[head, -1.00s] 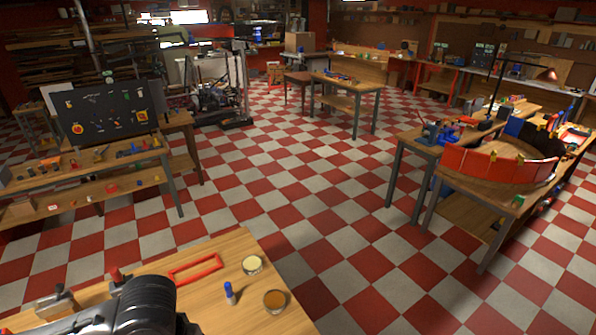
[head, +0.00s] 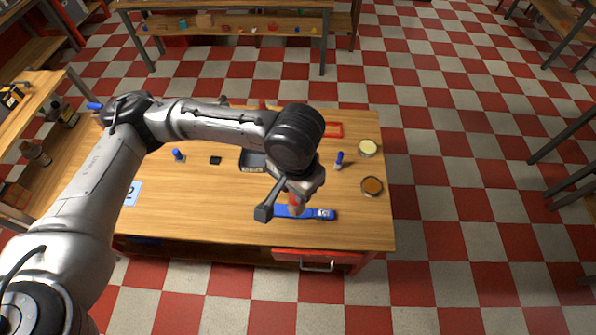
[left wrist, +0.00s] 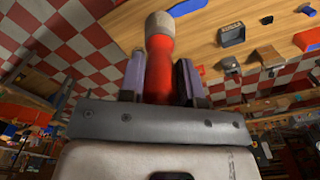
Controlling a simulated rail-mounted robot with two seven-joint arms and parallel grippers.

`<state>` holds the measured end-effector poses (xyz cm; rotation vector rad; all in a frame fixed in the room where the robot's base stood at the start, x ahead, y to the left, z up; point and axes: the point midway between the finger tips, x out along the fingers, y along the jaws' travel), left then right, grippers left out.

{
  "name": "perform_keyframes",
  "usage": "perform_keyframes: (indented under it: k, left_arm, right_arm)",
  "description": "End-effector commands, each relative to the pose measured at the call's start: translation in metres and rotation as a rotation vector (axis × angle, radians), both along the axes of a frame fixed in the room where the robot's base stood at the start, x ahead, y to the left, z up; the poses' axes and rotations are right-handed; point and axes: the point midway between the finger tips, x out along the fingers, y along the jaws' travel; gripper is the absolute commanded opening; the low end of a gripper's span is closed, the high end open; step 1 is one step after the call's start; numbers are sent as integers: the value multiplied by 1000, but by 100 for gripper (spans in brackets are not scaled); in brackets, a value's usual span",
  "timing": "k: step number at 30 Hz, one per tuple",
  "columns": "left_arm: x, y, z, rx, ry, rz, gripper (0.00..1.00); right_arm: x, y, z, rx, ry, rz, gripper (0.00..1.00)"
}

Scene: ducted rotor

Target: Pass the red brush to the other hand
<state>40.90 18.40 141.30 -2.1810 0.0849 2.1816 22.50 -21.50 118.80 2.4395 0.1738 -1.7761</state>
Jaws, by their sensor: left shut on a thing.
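The red brush (left wrist: 158,62) has a red handle and a pale greyish end. In the left wrist view it stands between the two fingers of my left gripper (left wrist: 160,82), which is shut on it. In the head view my left gripper (head: 296,192) holds the brush (head: 296,199) over the front right of the wooden table, just above or at a blue strip (head: 322,214). Whether the brush touches the strip is not clear. The wrist hides part of the brush. My right gripper is in neither view.
Two round tins (head: 368,147) (head: 371,186), a blue-topped bottle (head: 339,160) and a red frame (head: 333,129) are at the table's right. A dark tray (head: 251,161) lies behind the arm. The table's front left is mostly clear. A red drawer (head: 316,259) is under the front edge.

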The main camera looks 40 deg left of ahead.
Motion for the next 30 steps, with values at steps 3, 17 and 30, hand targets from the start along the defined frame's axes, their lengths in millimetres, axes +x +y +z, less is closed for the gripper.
perform_keyframes:
  k: [3, 17, 30]
  left_arm:
    - [9, -23, 4, -2, -2, -108, 7]
    - [43, -105, 18, 0, -1, -528, 7]
    - [66, -138, 0, -1, 1, -768, 7]
  right_arm:
    - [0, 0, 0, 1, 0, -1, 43]
    - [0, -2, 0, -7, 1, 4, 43]
    - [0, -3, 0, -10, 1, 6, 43]
